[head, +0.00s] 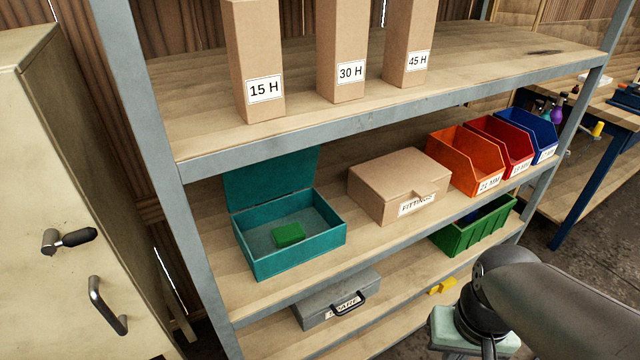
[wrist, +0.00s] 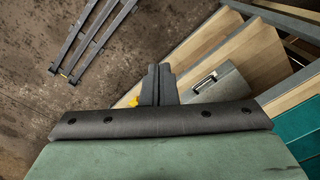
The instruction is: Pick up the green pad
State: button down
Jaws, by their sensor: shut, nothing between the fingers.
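The green pad (head: 288,235) is a small green block. It lies on the floor of an open teal box (head: 300,262) on the middle shelf, in the head view. The box lid stands up at the back. My gripper (wrist: 159,70) shows in the wrist view with its two dark fingers together and nothing between them. In the head view my arm is at the lower right, apart from the box and below and to the right of it. The fingertips cannot be made out there. The pad is not visible in the wrist view; a teal edge shows at its right.
A cardboard fittings box (head: 400,185) stands right of the teal box. Orange, red and blue bins are farther right, with a green bin (head: 475,227) below. A grey case (head: 337,298) sits on the lower shelf. The upper shelf (head: 380,118) overhangs the box; a post (head: 165,180) stands left.

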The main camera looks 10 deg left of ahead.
dwell(0.4)
jog(key=shift+c, duration=0.2)
grip_release()
